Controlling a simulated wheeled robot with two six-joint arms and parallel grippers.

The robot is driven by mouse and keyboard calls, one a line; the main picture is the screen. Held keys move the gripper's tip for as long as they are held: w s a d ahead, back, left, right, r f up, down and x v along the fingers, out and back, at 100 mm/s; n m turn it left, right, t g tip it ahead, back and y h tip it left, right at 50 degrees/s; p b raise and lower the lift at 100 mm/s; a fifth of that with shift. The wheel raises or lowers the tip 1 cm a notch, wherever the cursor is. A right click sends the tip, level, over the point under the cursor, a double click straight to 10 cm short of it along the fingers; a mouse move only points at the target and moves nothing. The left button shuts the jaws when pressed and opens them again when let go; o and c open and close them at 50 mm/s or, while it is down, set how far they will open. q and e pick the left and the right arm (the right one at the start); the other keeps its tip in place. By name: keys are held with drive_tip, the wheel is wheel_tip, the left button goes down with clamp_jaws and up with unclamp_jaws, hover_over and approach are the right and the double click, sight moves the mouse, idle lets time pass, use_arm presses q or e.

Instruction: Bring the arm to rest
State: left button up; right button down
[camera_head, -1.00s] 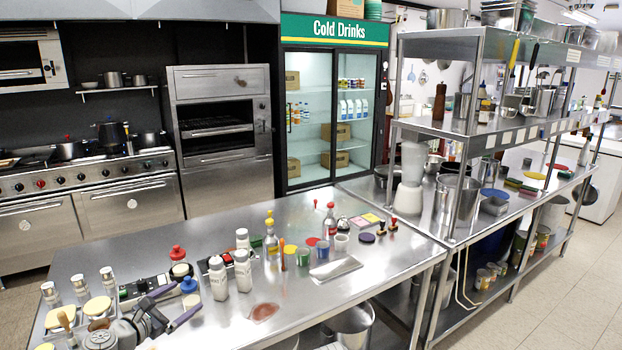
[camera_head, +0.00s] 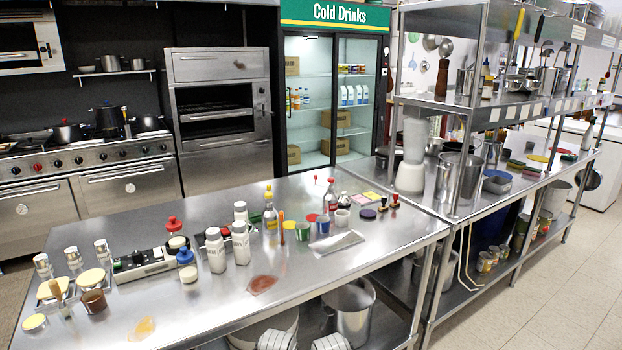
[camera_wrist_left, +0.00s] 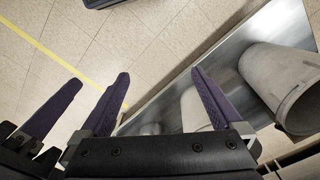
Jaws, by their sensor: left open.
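My left gripper (camera_wrist_left: 160,73) shows in the left wrist view with its two purple fingers spread apart and nothing between them. It hangs over the tiled floor, beside a metal lower shelf. A third purple finger (camera_wrist_left: 52,110) stands at the left of that view. It appears to belong to my other gripper, whose second finger I cannot make out. In the head view neither gripper shows. The steel worktable (camera_head: 345,262) has nothing of mine above it.
Shakers, bottles and small pots (camera_head: 240,245) stand on the worktable. A metal pot (camera_head: 350,312) sits on its lower shelf. In the left wrist view a grey bucket (camera_wrist_left: 280,82) stands on the shelf, right of the fingers. Open floor (camera_head: 550,285) lies at the right.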

use_arm(q)
wheel_tip(320, 180, up, 12)
drive_tip(key=s+m+y+p, duration=0.1)
drive_tip(key=m+p, duration=0.1)
drive_tip(key=p, duration=1)
drive_tip(key=shift+s, duration=0.25)
